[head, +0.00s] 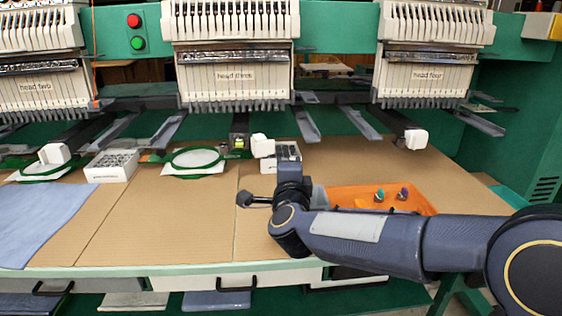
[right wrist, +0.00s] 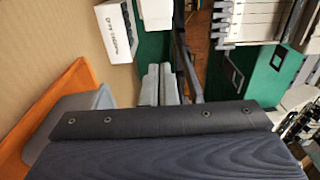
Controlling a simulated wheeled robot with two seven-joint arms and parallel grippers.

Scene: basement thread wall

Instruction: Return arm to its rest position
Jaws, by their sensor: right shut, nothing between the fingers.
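My right arm comes in from the right in the head view, low over the front of the table. My right gripper (head: 290,170) is at the end of a bent wrist, left of the orange tray. It is shut with nothing seen in it, and its fingertips are hard to make out. My left gripper is in neither view.
The orange tray (head: 414,207) holds a teal and a purple cone. A small white box (head: 287,152) stands behind my gripper, and another (head: 113,165) farther left. Embroidery heads (head: 235,75) hang along the back. A hoop (head: 194,160) and blue cloth (head: 38,215) lie left; bare tabletop lies between.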

